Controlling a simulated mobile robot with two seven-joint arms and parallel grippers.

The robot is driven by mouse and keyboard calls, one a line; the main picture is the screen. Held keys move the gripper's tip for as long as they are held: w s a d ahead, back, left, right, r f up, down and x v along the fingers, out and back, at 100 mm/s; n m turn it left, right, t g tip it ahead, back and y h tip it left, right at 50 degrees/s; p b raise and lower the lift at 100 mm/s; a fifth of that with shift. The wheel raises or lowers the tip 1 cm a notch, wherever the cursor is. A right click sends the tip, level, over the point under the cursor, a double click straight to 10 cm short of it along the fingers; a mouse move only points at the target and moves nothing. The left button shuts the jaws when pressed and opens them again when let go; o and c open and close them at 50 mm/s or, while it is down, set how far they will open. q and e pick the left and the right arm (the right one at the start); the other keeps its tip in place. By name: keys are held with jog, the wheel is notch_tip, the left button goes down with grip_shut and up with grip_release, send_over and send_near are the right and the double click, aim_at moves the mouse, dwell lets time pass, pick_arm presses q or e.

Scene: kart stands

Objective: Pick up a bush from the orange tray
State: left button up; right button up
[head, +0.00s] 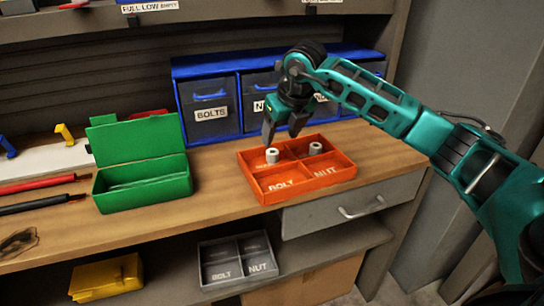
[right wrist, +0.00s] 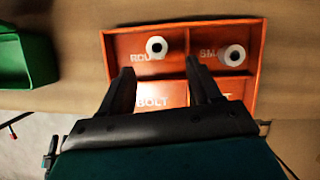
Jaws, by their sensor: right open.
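The orange tray (head: 268,197) sits on the wooden workbench and has several compartments, some with white lettering. Two pale, ring-shaped bushes stand in its back compartments: a left bush (head: 272,155) and a right bush (head: 315,148). In the right wrist view the left bush (right wrist: 156,47) and the right bush (right wrist: 232,55) show dark centre holes. My right gripper (head: 282,138) is open and empty above the tray's back left part, near the left bush. In the right wrist view its fingers (right wrist: 162,75) spread apart over the tray (right wrist: 262,50). My left gripper does not show.
An open green box (head: 142,187) stands left of the tray. Blue-framed drawers (head: 212,108) labelled BOLTS stand behind it. Red and black rods (head: 38,184) lie at the left. A grey tray (head: 237,262) and a yellow case (head: 106,277) are on the lower shelf.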

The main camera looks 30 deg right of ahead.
aim_at(272, 151)
jog(key=shift+w+a+x, duration=0.1)
jog(key=shift+w+x, duration=0.05)
jog(key=shift+x, duration=1.6)
jog(key=shift+w+a+x, duration=0.1)
jog(key=shift+w+x, duration=0.05)
jog(key=shift+x, duration=1.6)
jog(key=shift+r, duration=0.1)
jog(key=shift+c, duration=0.4)
jog(key=c, duration=1)
jog(key=shift+r, duration=0.1)
jog(key=shift+c, duration=0.2)
